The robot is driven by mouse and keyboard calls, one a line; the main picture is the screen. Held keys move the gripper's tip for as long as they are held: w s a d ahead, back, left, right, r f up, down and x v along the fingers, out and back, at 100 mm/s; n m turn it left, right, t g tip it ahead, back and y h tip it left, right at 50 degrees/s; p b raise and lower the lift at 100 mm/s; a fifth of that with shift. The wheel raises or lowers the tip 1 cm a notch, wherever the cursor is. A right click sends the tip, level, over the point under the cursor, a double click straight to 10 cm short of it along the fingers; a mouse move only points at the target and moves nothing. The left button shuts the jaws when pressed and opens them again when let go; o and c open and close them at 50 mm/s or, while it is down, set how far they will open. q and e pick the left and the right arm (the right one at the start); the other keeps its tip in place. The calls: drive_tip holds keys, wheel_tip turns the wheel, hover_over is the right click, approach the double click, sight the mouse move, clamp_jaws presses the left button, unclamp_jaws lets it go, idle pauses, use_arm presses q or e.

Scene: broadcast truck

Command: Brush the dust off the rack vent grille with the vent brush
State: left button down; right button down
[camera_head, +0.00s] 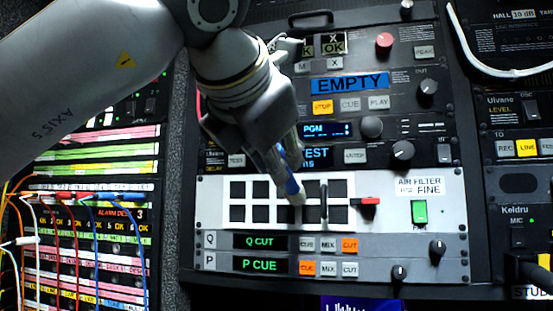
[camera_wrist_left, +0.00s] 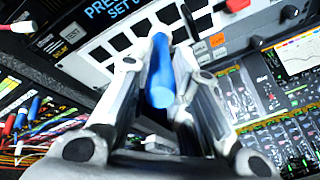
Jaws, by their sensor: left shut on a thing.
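The vent brush (camera_head: 291,186) has a blue handle and a pale tip. My left gripper (camera_head: 284,165) is shut on it, and the brush points down at the rack vent grille (camera_head: 262,203), a white panel with rows of dark square openings. The tip overlaps the grille's middle; I cannot tell whether it touches. In the left wrist view the blue handle (camera_wrist_left: 161,72) sits between the fingers (camera_wrist_left: 158,85), with the grille (camera_wrist_left: 105,38) beyond. Dust cannot be made out clearly. My right gripper is not in view.
A black vertical handle (camera_head: 323,203) stands out from the grille, with a red-ended latch (camera_head: 369,202) beside it. A green switch (camera_head: 419,212) is farther right. Button panels (camera_head: 335,243) lie below. Patch cables (camera_head: 75,200) hang at the left. A white cable (camera_head: 480,60) loops at upper right.

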use_arm(q)
drive_tip(key=shift+r, duration=0.7)
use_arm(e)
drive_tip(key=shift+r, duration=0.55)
use_arm(q)
drive_tip(key=shift+s+f, duration=0.1)
drive_tip(key=shift+s, duration=0.05)
drive_tip(key=shift+s+a+b, duration=0.25)
drive_tip(key=shift+s+b, duration=0.05)
drive_tip(key=shift+s, duration=0.3)
drive_tip(key=shift+s+a+b, duration=0.2)
drive_tip(key=shift+s+a, duration=0.05)
drive_tip(key=shift+s, duration=0.45)
drive_tip(key=shift+s+a+b, duration=0.2)
drive_tip(key=shift+s+b, duration=0.05)
drive_tip(key=shift+s, duration=0.5)
drive_tip(key=shift+s+a+b, duration=0.2)
drive_tip(key=shift+s+a, duration=0.05)
drive_tip(key=shift+s, duration=0.45)
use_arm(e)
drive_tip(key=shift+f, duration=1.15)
